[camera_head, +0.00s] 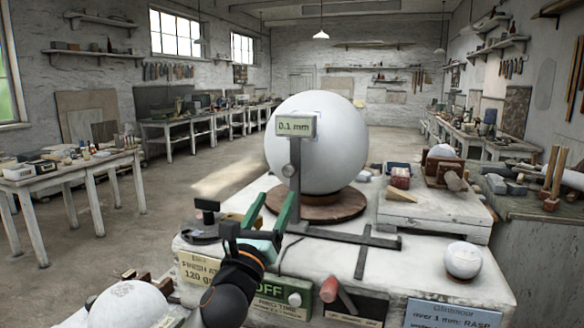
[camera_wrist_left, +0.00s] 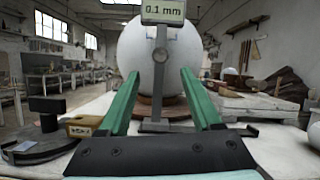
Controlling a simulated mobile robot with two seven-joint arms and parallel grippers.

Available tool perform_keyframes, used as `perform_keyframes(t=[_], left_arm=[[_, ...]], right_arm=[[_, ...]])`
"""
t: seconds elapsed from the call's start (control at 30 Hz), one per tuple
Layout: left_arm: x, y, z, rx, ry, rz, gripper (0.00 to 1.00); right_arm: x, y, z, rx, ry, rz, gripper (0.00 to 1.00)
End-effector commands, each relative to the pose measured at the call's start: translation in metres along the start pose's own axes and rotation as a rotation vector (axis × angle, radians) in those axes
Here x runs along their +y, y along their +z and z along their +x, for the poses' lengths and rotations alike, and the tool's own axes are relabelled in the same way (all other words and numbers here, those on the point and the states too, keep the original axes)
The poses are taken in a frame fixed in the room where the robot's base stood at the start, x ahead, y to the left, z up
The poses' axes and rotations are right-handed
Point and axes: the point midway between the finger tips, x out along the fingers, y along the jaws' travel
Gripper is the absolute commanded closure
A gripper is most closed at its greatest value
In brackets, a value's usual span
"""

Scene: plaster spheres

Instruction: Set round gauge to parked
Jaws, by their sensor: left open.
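The gauge is a grey upright with a display (camera_head: 296,127) reading 0.1 mm, standing close in front of a large white plaster sphere (camera_head: 330,150). A rounded knob (camera_head: 291,170) sits on the upright, and its flat cross-shaped foot (camera_head: 365,240) lies on the white bench. My left gripper (camera_head: 277,197) has two green fingers, open and empty, pointing towards the gauge. In the left wrist view the upright (camera_wrist_left: 158,85) shows between the fingers (camera_wrist_left: 160,74); how far beyond them it stands is hard to tell. My right gripper is not in view.
The sphere rests on a brown round base (camera_head: 325,207). A black handled tool on a disc (camera_head: 207,225) stands left. A small ball (camera_head: 463,260) and raised slab (camera_head: 430,212) lie right.

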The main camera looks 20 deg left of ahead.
Motion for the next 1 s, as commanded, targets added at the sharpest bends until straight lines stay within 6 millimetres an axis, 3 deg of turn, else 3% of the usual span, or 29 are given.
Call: perform_keyframes(t=[0.53, 0.73, 1.0], left_arm=[[-0.001, 0.002, 0.089, 0.001, 0.001, -0.006, 0.35], [0.000, 0.000, 0.105, 0.001, 0.000, -0.004, 0.35], [0.000, 0.000, 0.110, 0.001, 0.000, -0.004, 0.35]], right_arm=[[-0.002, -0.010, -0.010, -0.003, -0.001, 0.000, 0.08], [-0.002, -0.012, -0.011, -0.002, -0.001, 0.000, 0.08], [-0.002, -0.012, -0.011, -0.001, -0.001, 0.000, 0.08]])
